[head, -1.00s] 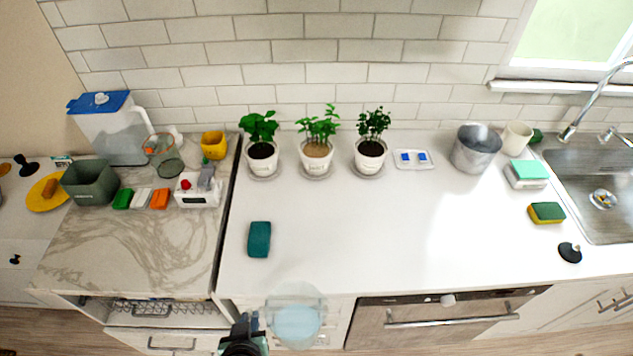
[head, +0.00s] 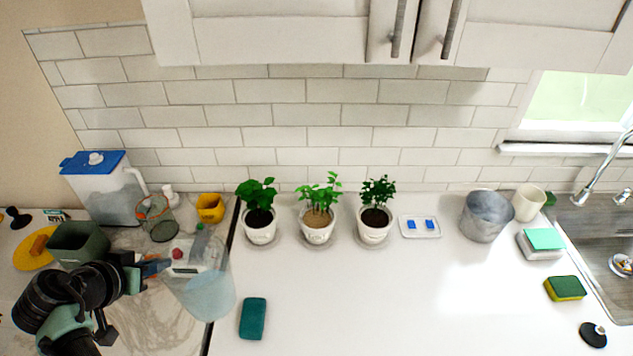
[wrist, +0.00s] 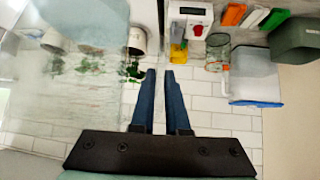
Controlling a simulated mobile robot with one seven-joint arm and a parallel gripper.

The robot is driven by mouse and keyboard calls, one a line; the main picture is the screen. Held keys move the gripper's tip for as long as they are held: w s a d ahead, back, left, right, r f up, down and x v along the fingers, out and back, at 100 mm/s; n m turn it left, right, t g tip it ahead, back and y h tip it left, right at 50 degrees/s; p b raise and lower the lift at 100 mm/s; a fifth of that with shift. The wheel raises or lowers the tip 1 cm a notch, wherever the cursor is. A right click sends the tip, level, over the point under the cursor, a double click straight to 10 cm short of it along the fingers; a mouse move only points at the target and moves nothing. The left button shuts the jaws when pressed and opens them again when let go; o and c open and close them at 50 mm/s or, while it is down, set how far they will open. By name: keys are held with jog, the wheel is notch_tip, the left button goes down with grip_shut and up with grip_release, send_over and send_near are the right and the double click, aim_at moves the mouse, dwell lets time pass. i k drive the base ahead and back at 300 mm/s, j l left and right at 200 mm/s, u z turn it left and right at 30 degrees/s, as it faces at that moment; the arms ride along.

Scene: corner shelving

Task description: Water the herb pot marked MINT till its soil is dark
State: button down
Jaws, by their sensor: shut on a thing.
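Three white herb pots stand on saucers by the wall: left pot (head: 260,236), middle pot (head: 316,236) and right pot (head: 373,234). Their labels are too small to read. The middle pot's soil is light brown; the soil in the other two is dark. My gripper (head: 160,266) is shut on a clear jug (head: 208,297) of pale blue water. The jug looks upright, in front of and left of the pots. In the wrist view my gripper (wrist: 152,75) has its fingers close together, and the clear jug (wrist: 75,110) fills the left side.
A green bin (head: 80,243), a lidded water container (head: 105,190), a glass jar (head: 160,222) and a yellow cup (head: 210,208) crowd the left counter. A teal sponge (head: 253,318) lies in front of the pots. A metal pot (head: 484,218) stands right. The middle counter is clear.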

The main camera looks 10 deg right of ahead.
aim_at(316, 219)
jog(key=i+l, duration=0.2)
jog(key=i, duration=0.15)
jog(key=i+l, duration=0.2)
jog(key=i, duration=0.2)
jog(key=i+l, duration=0.25)
jog(key=i, duration=0.1)
